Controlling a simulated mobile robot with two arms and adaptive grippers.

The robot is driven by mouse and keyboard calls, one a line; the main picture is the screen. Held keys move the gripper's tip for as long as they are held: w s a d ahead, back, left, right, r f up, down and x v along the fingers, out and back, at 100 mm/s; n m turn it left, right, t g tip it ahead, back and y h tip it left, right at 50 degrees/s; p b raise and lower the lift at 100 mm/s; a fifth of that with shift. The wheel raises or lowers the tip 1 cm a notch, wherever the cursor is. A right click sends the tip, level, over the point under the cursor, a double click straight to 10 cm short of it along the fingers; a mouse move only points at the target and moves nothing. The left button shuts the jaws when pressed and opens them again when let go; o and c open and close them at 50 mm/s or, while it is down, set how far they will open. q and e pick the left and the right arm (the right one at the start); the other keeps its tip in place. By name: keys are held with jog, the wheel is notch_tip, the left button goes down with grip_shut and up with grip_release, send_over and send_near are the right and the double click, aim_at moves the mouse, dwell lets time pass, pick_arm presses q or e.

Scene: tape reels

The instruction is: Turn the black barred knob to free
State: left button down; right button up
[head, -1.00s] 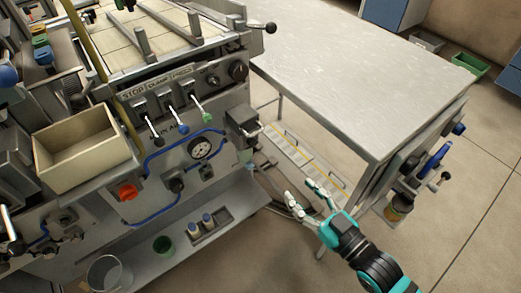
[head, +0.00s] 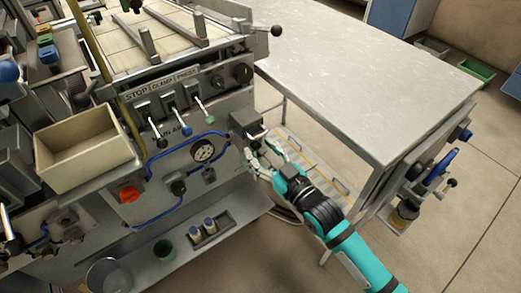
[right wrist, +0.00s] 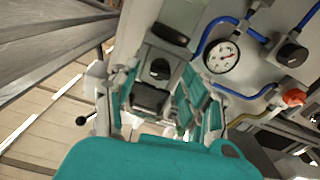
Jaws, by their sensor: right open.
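A black knob with a raised bar (right wrist: 160,68) shows in the right wrist view, on a pale mount between my fingers. My right gripper (right wrist: 158,98) is open, its teal fingers on either side of the knob's line of sight. I cannot tell whether they touch it. In the head view my right gripper (head: 264,155) is at the right end of the machine front, just below a dark box, and seems to cover this knob. Any marking for "free" is too small to read. My left gripper is not in view.
A pressure gauge (head: 204,152), a black knob (head: 177,187) and a red knob (head: 128,193) sit left of the gripper. Switch levers (head: 180,115) stick out above. A steel table (head: 370,80) stands right; a shelf with cups runs below.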

jog(key=shift+w+a, duration=0.25)
jog(key=shift+w, duration=0.1)
jog(key=c, duration=0.9)
grip_shut()
jog(key=shift+r, duration=0.1)
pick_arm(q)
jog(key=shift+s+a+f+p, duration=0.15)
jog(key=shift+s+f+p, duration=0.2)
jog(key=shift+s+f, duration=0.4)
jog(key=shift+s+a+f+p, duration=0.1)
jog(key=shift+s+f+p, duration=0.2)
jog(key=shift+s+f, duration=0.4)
pick_arm(e)
jog(key=shift+m, duration=0.8)
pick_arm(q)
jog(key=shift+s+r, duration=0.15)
pick_arm(e)
jog(key=o, duration=0.9)
grip_release()
